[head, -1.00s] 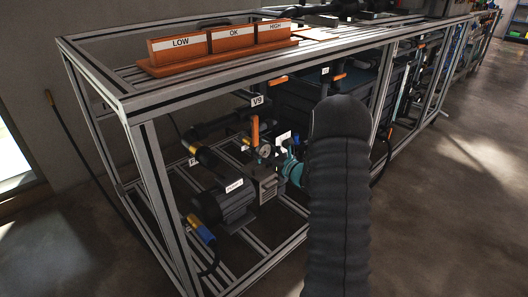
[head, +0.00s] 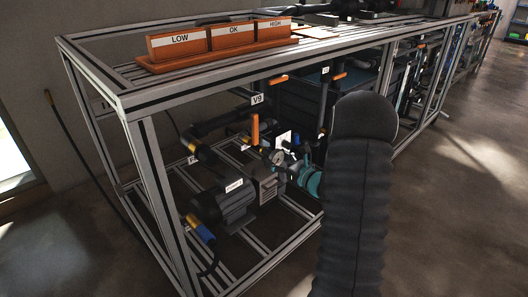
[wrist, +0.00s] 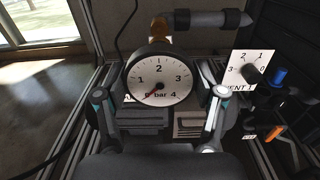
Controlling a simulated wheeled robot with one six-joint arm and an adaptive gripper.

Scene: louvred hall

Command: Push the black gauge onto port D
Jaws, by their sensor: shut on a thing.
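The black gauge (wrist: 158,78) has a white dial marked in bar, with its needle near the low end. In the wrist view it sits between the two fingers of my gripper (wrist: 159,103), which is shut on it. The gauge shows small in the head view (head: 278,157), in front of the pump unit inside the frame. My arm covers part of the area to its right. I cannot make out port D in either view. A label partly shows below the gauge's left side, mostly hidden.
A grey motor (head: 225,202) and an orange valve handle (head: 254,130) stand near the gauge. The aluminium frame (head: 150,180) surrounds them. A white vent plate with a black knob (wrist: 250,70) and a blue part (wrist: 279,77) are close on the wrist view's right. A dark pipe (wrist: 205,18) runs behind.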

